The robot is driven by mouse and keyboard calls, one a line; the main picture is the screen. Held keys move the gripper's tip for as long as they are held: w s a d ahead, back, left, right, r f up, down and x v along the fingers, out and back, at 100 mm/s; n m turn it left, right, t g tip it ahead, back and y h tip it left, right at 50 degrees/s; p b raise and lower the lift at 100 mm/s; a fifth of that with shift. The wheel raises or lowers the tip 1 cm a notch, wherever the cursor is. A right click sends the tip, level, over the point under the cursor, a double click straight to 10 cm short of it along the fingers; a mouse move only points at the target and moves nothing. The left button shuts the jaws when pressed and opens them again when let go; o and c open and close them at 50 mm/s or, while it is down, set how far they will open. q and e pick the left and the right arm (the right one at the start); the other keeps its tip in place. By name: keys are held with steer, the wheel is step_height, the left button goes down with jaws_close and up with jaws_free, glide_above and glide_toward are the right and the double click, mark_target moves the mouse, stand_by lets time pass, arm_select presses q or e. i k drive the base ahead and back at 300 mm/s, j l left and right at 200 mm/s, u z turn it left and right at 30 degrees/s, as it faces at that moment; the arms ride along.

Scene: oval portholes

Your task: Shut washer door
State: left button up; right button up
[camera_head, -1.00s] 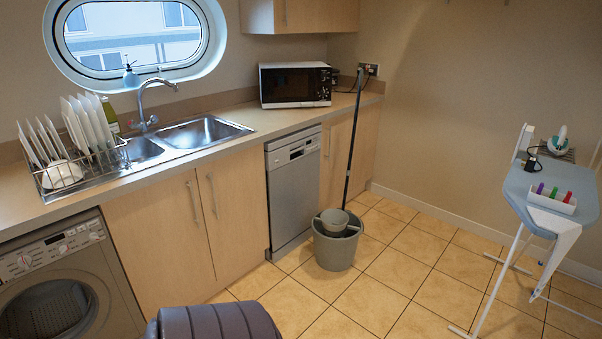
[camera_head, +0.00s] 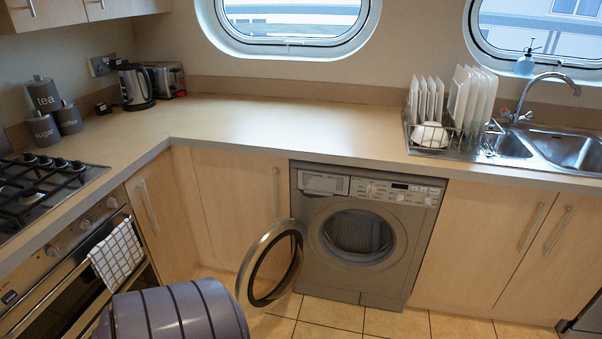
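The washer (camera_head: 392,262) is a grey front-loading machine under the counter, in the middle of the head view. Its round door (camera_head: 293,270) stands wide open, swung out to the left on its hinge side. The dark drum opening (camera_head: 357,233) is uncovered. Neither of my grippers shows in the view.
A purple-grey ribbed rounded thing, cut off by the bottom edge, is at lower left in front of the oven (camera_head: 70,285). A checked towel (camera_head: 117,252) hangs on the oven handle. Cabinets (camera_head: 480,235) flank the washer. Tiled floor (camera_head: 385,322) is clear in front of it.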

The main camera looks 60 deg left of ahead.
mark_target(247, 272)
steer(key=u, duration=1.5)
